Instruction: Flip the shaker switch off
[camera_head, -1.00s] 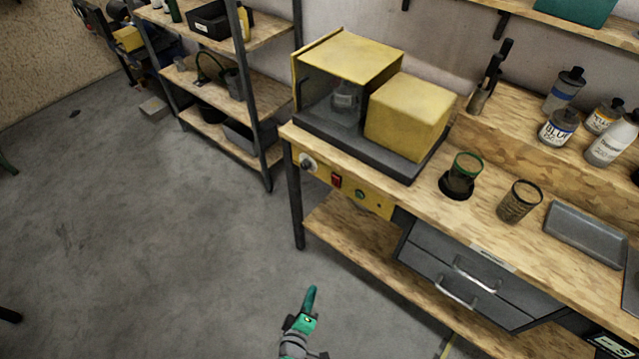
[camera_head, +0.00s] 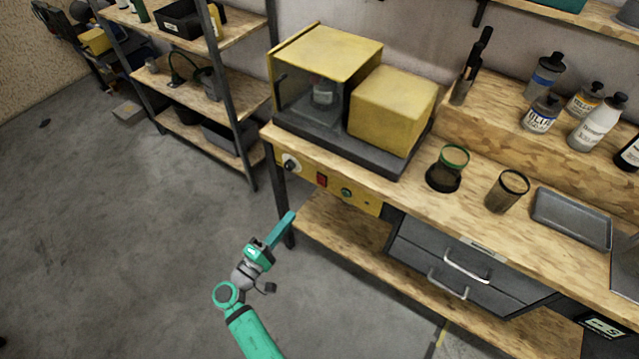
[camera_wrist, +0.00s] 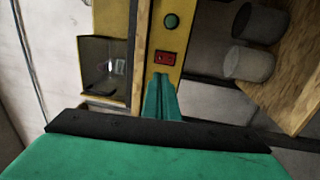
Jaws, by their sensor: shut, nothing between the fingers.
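The shaker (camera_head: 335,75) is a yellow box with a clear-fronted chamber on a dark base at the bench's left end. A bottle stands inside the chamber. Below it, a yellow control panel (camera_head: 362,203) on the bench front carries a red rocker switch (camera_head: 321,180), a green round button (camera_head: 346,192) and a knob (camera_head: 290,165). In the wrist view the red switch (camera_wrist: 166,58) is just beyond my fingertips, with the green button (camera_wrist: 172,20) further up. My gripper (camera_head: 291,216) is shut and empty, in front of and below the panel, apart from the switch.
Two cups, a green-rimmed one (camera_head: 447,168) and a dark one (camera_head: 507,190), stand on the bench beside a grey tray (camera_head: 571,220). Drawers (camera_head: 455,275) sit below right. A shelf rack (camera_head: 205,85) stands left. The floor in front is clear.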

